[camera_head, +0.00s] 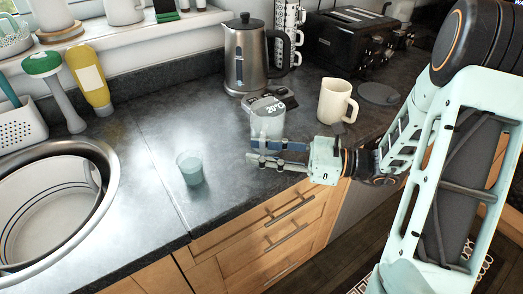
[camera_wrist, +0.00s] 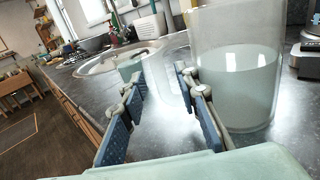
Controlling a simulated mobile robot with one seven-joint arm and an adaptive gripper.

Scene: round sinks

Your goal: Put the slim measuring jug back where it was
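A clear straight-sided jug with pale liquid (camera_head: 267,124) stands upright on the counter just behind my gripper (camera_head: 254,152). It looms large beyond the right finger in the wrist view (camera_wrist: 237,85). A smaller see-through teal cup (camera_head: 190,169) stands apart, left of my gripper. A faint clear vessel (camera_wrist: 168,82) shows between the fingers in the wrist view, partly hidden by the right finger. I cannot tell which vessel is the slim measuring jug. My gripper is open and empty, its fingers low over the counter's front edge; they also show in the wrist view (camera_wrist: 160,95).
A cream jug (camera_head: 335,101) stands right of the clear jug. A steel kettle (camera_head: 246,58) and black toaster (camera_head: 346,38) are behind. A round sink (camera_head: 98,160) is at left, with a yellow bottle (camera_head: 90,78) behind it. Counter between sink and gripper is mostly clear.

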